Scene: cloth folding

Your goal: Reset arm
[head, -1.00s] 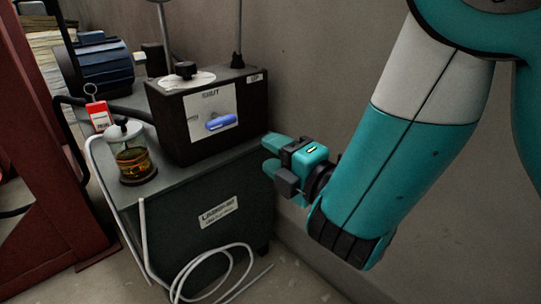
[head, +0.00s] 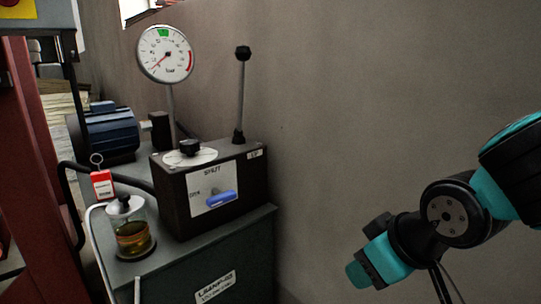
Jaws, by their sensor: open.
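My gripper (head: 360,276) is at the lower right in the head view, with teal fingers pointing left and down. It is open and I see nothing in it. It hangs in the air in front of the grey wall, to the right of the dark green cabinet and apart from it. My teal and black arm (head: 470,210) reaches in from the right edge. The gap between the fingers is hard to see from this angle.
The cabinet (head: 252,262) carries a black box (head: 178,212) with a blue handle (head: 222,199), an upright lever (head: 240,95), a round gauge (head: 166,54), a jar of amber liquid (head: 132,236) and a blue motor (head: 110,135). A red post (head: 35,160) stands left. Space before the wall (head: 350,110) is free.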

